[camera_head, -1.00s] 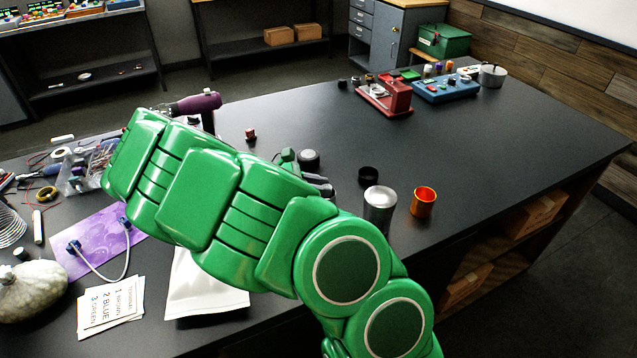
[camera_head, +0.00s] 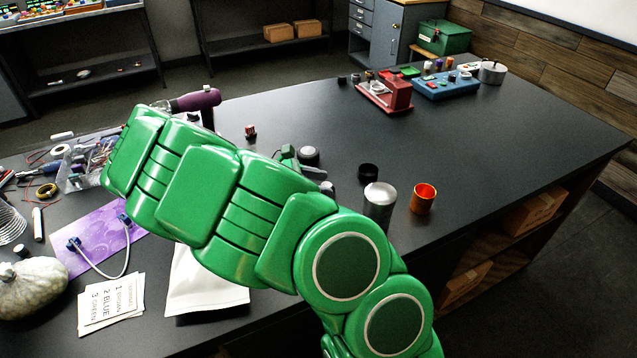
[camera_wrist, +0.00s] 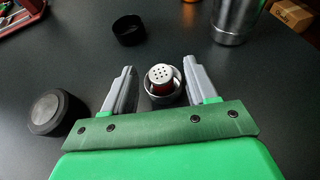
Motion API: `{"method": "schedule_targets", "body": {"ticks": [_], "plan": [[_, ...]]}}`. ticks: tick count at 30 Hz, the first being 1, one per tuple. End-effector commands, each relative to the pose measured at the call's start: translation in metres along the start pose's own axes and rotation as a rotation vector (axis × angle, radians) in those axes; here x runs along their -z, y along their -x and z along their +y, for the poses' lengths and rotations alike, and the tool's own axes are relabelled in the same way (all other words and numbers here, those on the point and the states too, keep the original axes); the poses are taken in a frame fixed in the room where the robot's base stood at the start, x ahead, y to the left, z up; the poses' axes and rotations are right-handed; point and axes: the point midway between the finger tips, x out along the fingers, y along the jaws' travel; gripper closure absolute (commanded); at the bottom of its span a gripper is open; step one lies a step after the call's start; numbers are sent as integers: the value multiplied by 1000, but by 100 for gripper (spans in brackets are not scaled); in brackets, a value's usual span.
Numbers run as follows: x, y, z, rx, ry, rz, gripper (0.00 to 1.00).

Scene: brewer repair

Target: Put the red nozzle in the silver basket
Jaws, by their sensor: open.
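In the wrist view a red nozzle (camera_wrist: 160,74) with a pale perforated top stands upright inside a small round silver basket (camera_wrist: 166,99). My gripper (camera_wrist: 165,84) is open, with one grey finger on each side of the basket and visible gaps between. In the head view my gripper (camera_head: 318,177) is low over the table, largely behind my green arm; I cannot make out the nozzle and basket there.
An orange cup (camera_head: 423,199) and a small red piece (camera_head: 250,131) are also on the table. The table's right half is mostly clear.

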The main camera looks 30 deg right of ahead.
Motion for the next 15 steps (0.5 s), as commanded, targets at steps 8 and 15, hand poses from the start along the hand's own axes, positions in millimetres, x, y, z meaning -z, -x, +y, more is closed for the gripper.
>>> {"method": "schedule_targets", "body": {"ticks": [8, 15], "plan": [[-14, 6, 0, 0, -2, 1, 43], [-38, 16, 0, 2, -1, 0, 43]]}}
